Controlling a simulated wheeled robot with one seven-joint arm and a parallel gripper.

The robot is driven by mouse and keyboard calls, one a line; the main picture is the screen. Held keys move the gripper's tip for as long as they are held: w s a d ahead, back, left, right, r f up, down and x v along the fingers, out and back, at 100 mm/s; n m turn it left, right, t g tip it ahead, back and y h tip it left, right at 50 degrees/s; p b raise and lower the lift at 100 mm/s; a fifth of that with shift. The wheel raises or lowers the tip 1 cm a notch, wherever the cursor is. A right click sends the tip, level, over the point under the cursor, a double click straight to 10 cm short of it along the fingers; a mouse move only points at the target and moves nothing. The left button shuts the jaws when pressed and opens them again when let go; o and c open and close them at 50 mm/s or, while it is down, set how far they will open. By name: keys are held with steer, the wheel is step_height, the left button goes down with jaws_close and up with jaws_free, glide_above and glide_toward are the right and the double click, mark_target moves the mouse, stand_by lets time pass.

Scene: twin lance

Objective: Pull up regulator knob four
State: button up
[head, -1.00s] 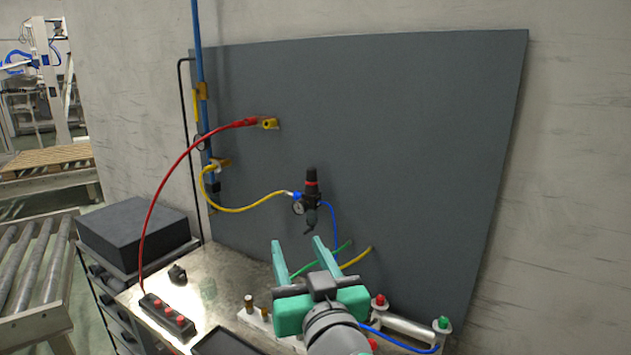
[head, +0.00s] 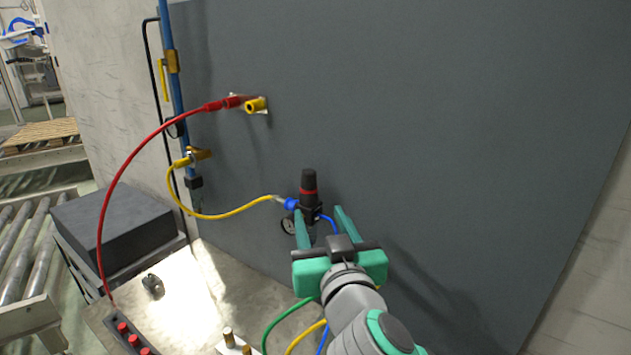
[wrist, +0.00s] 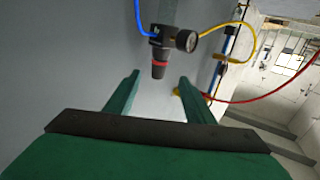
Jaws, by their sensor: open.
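The regulator (head: 310,205) is mounted on the grey panel, with a black knob (head: 309,180) on top and a red ring below the knob. A round gauge (head: 288,225) sits at its left side. My gripper (head: 320,215) is open and empty, its green fingers in front of the regulator body, lower than the knob in the head view. In the wrist view the regulator (wrist: 162,42) appears upside down, with its knob (wrist: 158,70) between and beyond the fingertips (wrist: 160,78). The fingers look apart from it. I cannot see a number on the regulator.
A yellow hose (head: 235,212) joins the regulator from the left, and a blue hose leaves it. A red hose (head: 130,160) arcs from a wall fitting to a block with red buttons (head: 125,330). A dark box (head: 115,225) stands left.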

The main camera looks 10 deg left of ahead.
mark_target(310, 191)
steer(key=x, duration=1.1)
